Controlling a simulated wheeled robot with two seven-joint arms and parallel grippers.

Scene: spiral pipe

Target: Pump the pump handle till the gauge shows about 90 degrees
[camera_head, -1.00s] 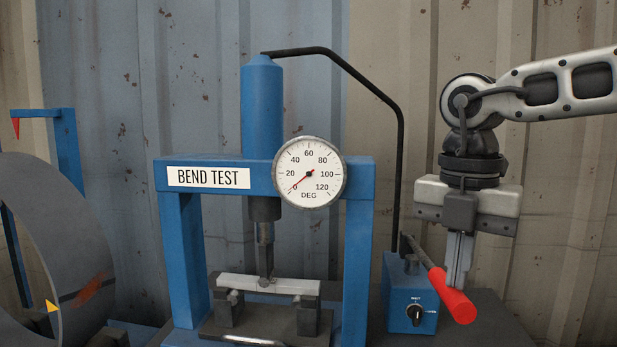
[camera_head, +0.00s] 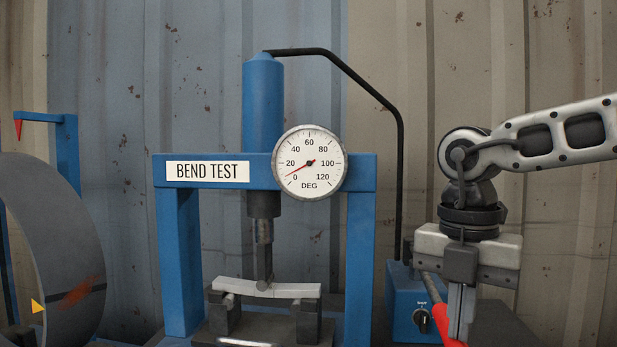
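The round gauge (camera_head: 331,178) on the blue bend-test press (camera_head: 184,265) has its red needle at about 10, between 0 and 20. The pale bar (camera_head: 299,290) lies across two dark supports, bent slightly down at the middle under the punch (camera_head: 264,262). The red-gripped pump handle (camera_head: 449,332) sticks out from the blue pump box (camera_head: 402,297) and runs off the bottom edge. My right gripper (camera_head: 461,318) points down with its fingers closed around the handle's red grip; the fingertips are partly hidden. My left gripper is out of view.
A black hose (camera_head: 400,160) runs from the cylinder top (camera_head: 263,90) down to the pump box. A dark knob (camera_head: 422,321) sits on the box front. A large grey ring (camera_head: 60,235) stands at the left. A corrugated wall is behind.

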